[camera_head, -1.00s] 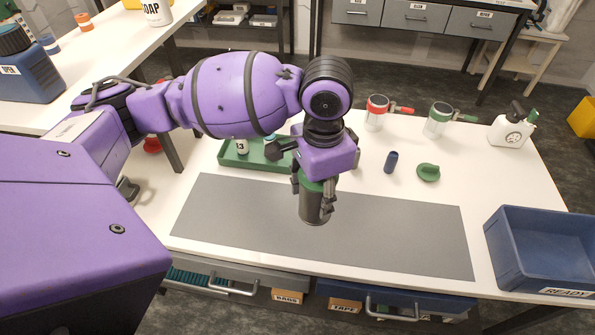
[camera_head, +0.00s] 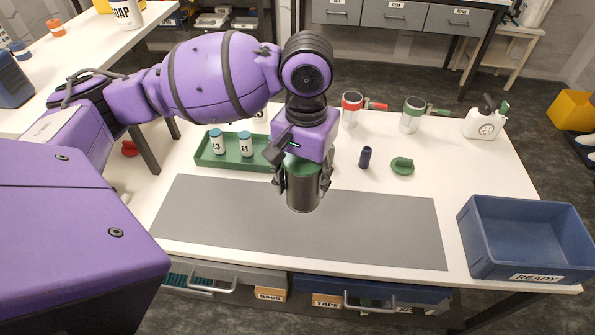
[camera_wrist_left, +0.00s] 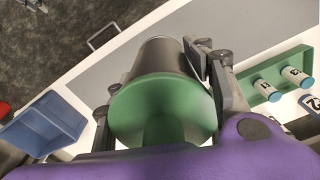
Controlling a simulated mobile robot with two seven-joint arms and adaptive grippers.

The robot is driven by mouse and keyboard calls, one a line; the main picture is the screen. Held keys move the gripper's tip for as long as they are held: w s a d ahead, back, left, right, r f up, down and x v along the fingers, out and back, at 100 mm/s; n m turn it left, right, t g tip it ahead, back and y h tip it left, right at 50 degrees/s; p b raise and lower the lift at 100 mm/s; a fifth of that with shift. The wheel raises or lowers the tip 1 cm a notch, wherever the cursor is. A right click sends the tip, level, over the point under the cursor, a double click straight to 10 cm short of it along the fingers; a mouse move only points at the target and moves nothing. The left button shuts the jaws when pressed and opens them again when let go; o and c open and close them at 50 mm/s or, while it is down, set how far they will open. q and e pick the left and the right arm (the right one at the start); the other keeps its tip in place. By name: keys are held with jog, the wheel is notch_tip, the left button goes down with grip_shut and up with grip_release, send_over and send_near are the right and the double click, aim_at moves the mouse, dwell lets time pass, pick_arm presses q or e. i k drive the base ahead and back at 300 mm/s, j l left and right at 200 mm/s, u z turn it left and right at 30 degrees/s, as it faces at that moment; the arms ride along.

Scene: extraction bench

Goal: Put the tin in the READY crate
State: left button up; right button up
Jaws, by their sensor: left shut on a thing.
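The tin is a dark grey metal cylinder (camera_head: 303,196) with a green top, over the grey mat (camera_head: 390,228) in the head view. My left gripper (camera_head: 302,185) is shut on the tin from above, one finger on each side. In the left wrist view the tin's green top (camera_wrist_left: 162,110) fills the middle, with its dark body (camera_wrist_left: 160,58) beyond. I cannot tell whether the tin's base touches the mat. The blue READY crate (camera_head: 525,240) stands at the table's right end, apart from the tin; its visible inside looks empty. My right gripper is not in view.
A green tray (camera_head: 232,163) with white, blue-capped bottles stands behind the mat. The mat's right part is clear.

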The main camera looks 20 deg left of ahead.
aim_at(518, 258)
jog(key=l+z, duration=0.15)
jog(key=l, duration=0.35)
jog(key=i+l+z, duration=0.1)
jog(key=l, duration=0.35)
jog(key=i+l+z, duration=0.15)
jog(key=l, duration=0.3)
jog(key=i+l+z, duration=0.15)
jog(key=l, duration=0.35)
